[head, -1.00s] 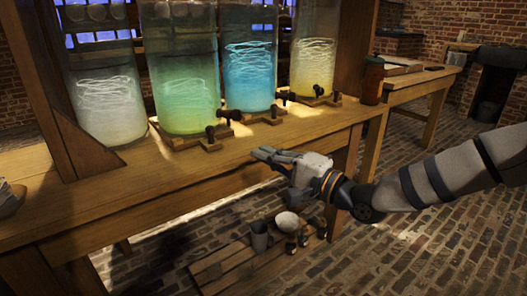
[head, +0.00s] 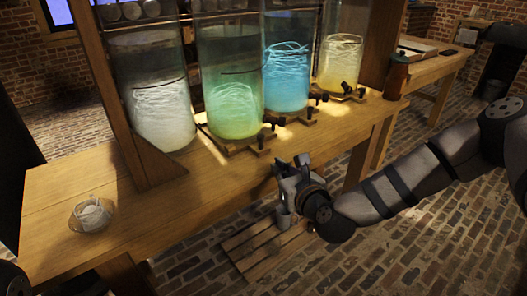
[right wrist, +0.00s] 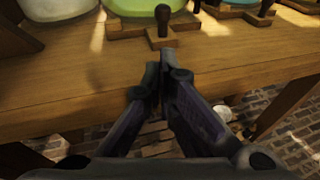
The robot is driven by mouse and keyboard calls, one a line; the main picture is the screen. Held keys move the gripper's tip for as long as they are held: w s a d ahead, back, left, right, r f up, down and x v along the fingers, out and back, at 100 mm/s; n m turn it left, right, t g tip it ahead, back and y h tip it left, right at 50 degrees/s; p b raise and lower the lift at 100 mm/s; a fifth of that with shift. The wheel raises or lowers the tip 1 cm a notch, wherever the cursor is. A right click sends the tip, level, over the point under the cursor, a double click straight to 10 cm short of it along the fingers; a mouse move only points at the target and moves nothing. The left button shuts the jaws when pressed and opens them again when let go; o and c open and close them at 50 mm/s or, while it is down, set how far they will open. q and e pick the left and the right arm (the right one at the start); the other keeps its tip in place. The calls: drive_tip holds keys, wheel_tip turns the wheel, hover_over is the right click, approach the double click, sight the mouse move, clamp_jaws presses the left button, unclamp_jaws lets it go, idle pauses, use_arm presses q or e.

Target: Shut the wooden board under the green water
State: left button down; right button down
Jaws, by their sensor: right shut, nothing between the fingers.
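The green water (head: 234,108) stands in a tall glass jar on the table, second from the left in the head view. The wooden board (head: 228,146) under it is a low, cross-shaped base with a dark upright tap or knob (head: 262,139) at its front. In the right wrist view the board (right wrist: 185,29) lies ahead at the top, with the dark knob (right wrist: 162,22) in front. My right gripper (head: 291,163) is at the table's front edge, below and right of the board, apart from it. Its fingers (right wrist: 160,75) are together and empty. My left gripper is not seen.
Jars of white (head: 160,115), blue (head: 287,78) and yellow (head: 341,60) water stand in the same row. A glass bowl (head: 92,216) sits at the table's left end. The tabletop before the jars is clear. A slatted pallet (head: 262,243) lies on the brick floor.

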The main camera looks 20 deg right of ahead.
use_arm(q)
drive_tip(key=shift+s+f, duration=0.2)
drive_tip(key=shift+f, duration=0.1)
use_arm(e)
approach(250, 139)
drive_tip(key=shift+w+d+f, duration=0.55)
drive_tip(key=shift+w+f, duration=0.1)
drive_tip(key=shift+f, duration=0.25)
